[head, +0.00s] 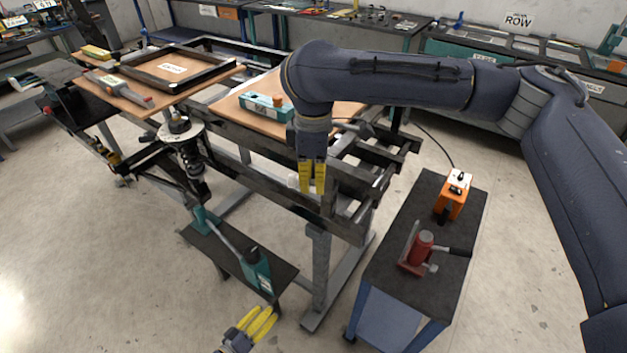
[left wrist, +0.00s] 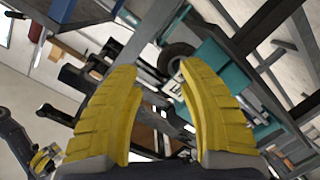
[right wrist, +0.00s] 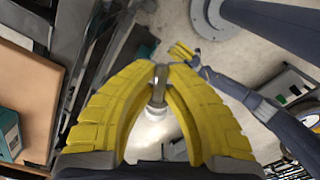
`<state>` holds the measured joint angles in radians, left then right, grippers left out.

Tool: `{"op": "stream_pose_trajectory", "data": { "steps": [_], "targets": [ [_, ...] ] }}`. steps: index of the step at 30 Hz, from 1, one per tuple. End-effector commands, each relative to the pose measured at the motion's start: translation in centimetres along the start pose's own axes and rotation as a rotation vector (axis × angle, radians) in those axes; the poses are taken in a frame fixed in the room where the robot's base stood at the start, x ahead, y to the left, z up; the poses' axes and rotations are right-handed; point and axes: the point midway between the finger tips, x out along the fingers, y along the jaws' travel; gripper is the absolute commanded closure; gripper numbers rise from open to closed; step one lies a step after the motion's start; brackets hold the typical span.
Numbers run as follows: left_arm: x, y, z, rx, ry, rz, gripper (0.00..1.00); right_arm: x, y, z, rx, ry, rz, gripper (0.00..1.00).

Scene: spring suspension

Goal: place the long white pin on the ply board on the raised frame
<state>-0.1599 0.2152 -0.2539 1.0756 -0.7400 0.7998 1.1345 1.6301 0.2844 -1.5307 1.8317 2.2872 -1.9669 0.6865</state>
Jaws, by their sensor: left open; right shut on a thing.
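My right gripper (head: 312,190) is shut beside the near rail of the raised frame (head: 340,220). In the right wrist view its fingertips (right wrist: 160,70) meet on a slim grey-white pin (right wrist: 155,111) with a wider white end. In the head view only a white bit of the pin (head: 293,181) shows left of the fingers; the fingers hide the rest. The ply board (head: 235,106) lies on the raised frame behind the right gripper. My left gripper (head: 262,322) is open and empty at the bottom of the head view; its spread fingers also show in the left wrist view (left wrist: 160,75).
A teal box (head: 262,106) sits on the ply board. A second board (head: 130,103) with a black tray is at left. A spring strut (head: 188,150) and teal jack (head: 255,270) stand in front. A cart (head: 385,285) at right holds a red jack (head: 420,250) and orange box (head: 455,195).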

Motion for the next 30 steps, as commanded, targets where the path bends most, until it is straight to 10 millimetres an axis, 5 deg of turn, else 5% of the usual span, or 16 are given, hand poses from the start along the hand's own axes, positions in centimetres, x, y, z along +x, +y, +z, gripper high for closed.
{"op": "stream_pose_trajectory", "data": {
  "steps": [15, 24, 30],
  "targets": [
    [-12.6, -9.4, 17.9, 0.082, -0.258, -0.521, 0.60, 0.0, 0.0, 0.0, 0.000, 0.000, 0.000, 1.00],
    [-21.9, -12.0, 27.2, 0.174, -0.559, -0.740, 0.60, 0.0, 0.0, 0.0, 0.000, 0.000, 0.000, 1.00],
    [-28.0, -13.2, 31.3, 0.265, -0.810, -0.812, 0.60, 0.0, 0.0, 0.0, 0.000, 0.000, 0.000, 1.00]
  ]
}}
